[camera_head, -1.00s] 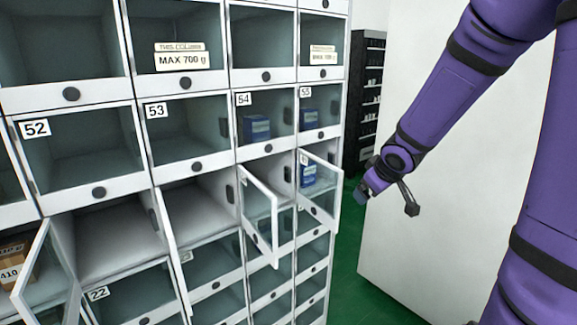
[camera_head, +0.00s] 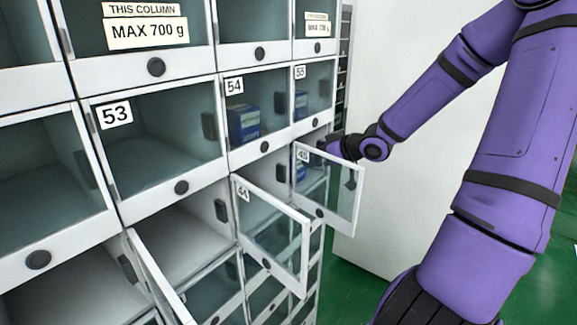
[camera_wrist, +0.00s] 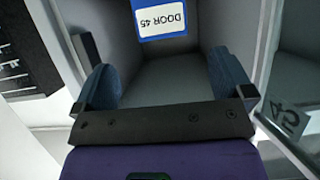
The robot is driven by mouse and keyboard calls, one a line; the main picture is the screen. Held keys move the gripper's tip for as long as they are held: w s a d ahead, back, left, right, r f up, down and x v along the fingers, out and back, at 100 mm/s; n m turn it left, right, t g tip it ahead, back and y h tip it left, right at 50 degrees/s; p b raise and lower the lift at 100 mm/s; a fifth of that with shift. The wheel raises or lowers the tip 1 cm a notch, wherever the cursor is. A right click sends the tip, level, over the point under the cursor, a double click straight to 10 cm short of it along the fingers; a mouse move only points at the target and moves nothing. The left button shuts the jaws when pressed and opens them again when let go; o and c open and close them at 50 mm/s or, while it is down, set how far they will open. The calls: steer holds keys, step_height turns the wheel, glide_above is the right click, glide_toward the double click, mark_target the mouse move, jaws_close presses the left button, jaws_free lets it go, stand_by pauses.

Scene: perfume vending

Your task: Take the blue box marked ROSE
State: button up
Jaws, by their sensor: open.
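A blue box (camera_head: 299,170) stands in the open compartment 45, partly hidden behind that compartment's glass door (camera_head: 320,212). In the wrist view the blue box (camera_wrist: 160,8) shows at the top edge with a white label (camera_wrist: 160,23) reading DOOR 45, upside down. No ROSE marking is legible. My gripper (camera_wrist: 164,84) is open and empty at the compartment's mouth, its two dark blue fingers apart. The box lies beyond the fingertips, not between them. In the head view my gripper (camera_head: 326,146) is beside the opening, partly hidden by door 45.
Door 44 (camera_head: 268,262) also stands open to the left. Other blue boxes are behind the closed doors 54 (camera_head: 244,124) and 55 (camera_head: 300,104). A white wall panel (camera_head: 390,215) stands to the right, with green floor (camera_head: 350,290) below.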

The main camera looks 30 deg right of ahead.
steer(key=shift+x, duration=2.25)
steer(key=shift+r+x, duration=0.1)
steer(key=shift+x, duration=0.85)
steer(key=shift+r+x, duration=0.15)
steer(key=shift+x, duration=1.6)
steer(key=c, duration=1.1)
